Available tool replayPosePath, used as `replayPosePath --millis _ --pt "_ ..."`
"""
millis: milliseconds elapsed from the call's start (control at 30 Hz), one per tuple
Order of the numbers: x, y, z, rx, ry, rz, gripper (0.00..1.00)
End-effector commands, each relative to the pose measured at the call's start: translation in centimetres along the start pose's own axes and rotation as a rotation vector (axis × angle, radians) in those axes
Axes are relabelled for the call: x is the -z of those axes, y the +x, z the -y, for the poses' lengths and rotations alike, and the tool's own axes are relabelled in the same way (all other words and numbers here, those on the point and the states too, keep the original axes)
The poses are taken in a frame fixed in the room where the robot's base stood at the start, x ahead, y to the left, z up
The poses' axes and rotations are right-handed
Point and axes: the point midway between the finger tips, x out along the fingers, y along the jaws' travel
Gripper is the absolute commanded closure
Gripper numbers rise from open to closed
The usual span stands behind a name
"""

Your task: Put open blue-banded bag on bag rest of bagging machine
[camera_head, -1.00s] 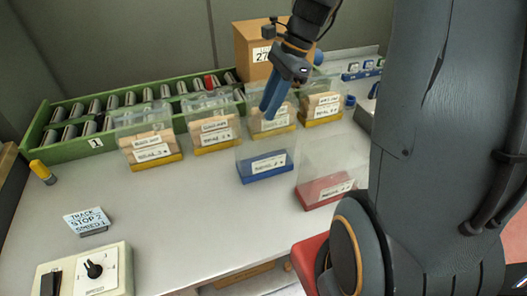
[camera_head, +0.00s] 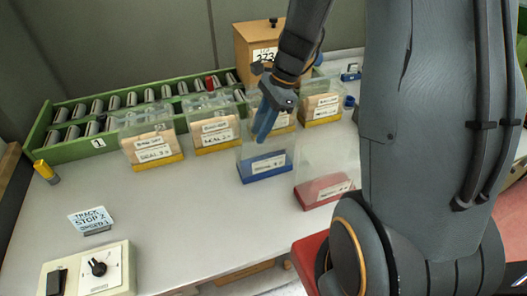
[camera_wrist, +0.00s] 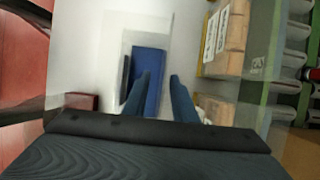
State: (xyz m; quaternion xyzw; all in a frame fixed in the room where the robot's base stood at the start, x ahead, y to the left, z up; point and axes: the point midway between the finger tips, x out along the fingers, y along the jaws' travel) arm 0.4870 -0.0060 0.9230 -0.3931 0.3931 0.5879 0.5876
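The open blue-banded bag (camera_head: 265,168) is clear, with a blue base band and a white label. It stands upright on the grey table and looks empty. My gripper (camera_head: 264,124) points down over the bag's top, its fingertips seeming to overlap the upper edge; I cannot tell whether they touch. In the wrist view the two fingers (camera_wrist: 160,84) are apart with a gap between them, and the blue band (camera_wrist: 150,65) lies beyond them. I cannot pick out the bagging machine or its bag rest for certain.
Yellow-banded bags (camera_head: 152,142) with tan contents stand left and behind. A red-banded clear bag (camera_head: 325,190) is close on the right. A green roller track (camera_head: 75,148) and cardboard box (camera_head: 262,50) stand behind. A dial box (camera_head: 90,270) sits front left.

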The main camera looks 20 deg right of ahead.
Motion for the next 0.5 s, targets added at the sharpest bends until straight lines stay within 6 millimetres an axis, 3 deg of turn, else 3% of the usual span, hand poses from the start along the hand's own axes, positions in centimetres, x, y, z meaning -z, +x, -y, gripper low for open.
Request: replayPosePath --millis 500 --pt "0.17 0.43 0.0 0.0 0.0 0.001 0.75"
